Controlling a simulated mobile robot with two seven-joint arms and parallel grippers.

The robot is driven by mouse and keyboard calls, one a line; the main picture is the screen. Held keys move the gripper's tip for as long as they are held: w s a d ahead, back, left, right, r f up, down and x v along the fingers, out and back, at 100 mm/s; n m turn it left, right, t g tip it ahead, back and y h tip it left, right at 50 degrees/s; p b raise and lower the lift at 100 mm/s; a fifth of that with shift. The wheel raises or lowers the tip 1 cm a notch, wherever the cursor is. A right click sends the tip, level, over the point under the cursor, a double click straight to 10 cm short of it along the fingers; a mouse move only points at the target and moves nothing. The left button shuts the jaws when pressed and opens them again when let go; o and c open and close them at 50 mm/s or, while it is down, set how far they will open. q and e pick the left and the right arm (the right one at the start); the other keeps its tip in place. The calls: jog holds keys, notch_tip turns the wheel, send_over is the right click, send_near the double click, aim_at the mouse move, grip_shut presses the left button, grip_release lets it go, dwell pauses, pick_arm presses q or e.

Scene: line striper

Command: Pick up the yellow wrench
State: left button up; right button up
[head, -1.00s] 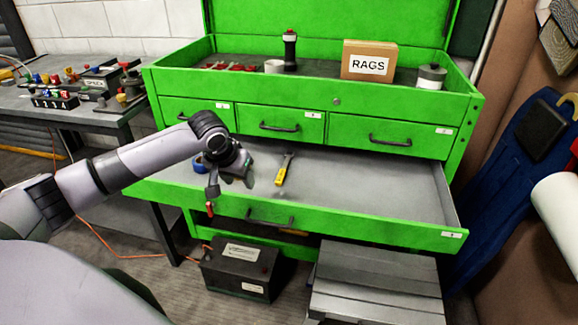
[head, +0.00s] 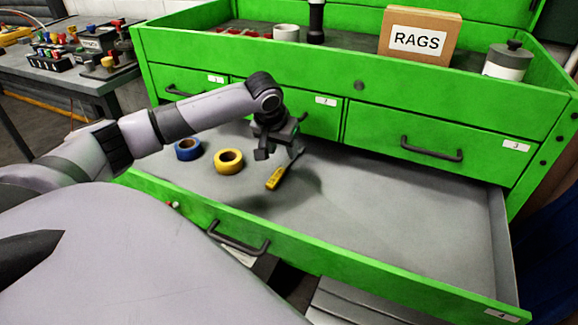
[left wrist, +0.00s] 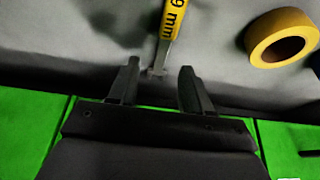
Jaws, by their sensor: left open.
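The yellow wrench (head: 276,178) lies in the open bottom drawer (head: 400,205), with its yellow handle toward the drawer front. Its upper part is partly hidden by my left gripper (head: 279,152), which hangs just above and behind the handle. In the left wrist view the wrench (left wrist: 174,18) shows its "9 mm" handle at the top, and its grey shaft runs down to between the fingertips. My left gripper (left wrist: 160,70) is open, with a finger on each side of the shaft's end and nothing gripped. My right gripper is not in view.
A yellow tape roll (head: 229,161) and a blue tape roll (head: 188,149) lie left of the wrench. The drawer's right side is empty. Closed drawers stand behind. The top tray holds a RAGS box (head: 419,36) and a canister (head: 507,60).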

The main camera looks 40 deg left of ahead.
aim_at(287, 163)
pick_arm(q)
jog(key=x, duration=0.4)
jog(key=b+x, duration=0.1)
jog(key=x, duration=0.1)
jog(key=shift+w+a+f, duration=0.15)
jog(key=shift+w+a, duration=0.1)
jog(key=shift+a, duration=0.1)
grip_shut()
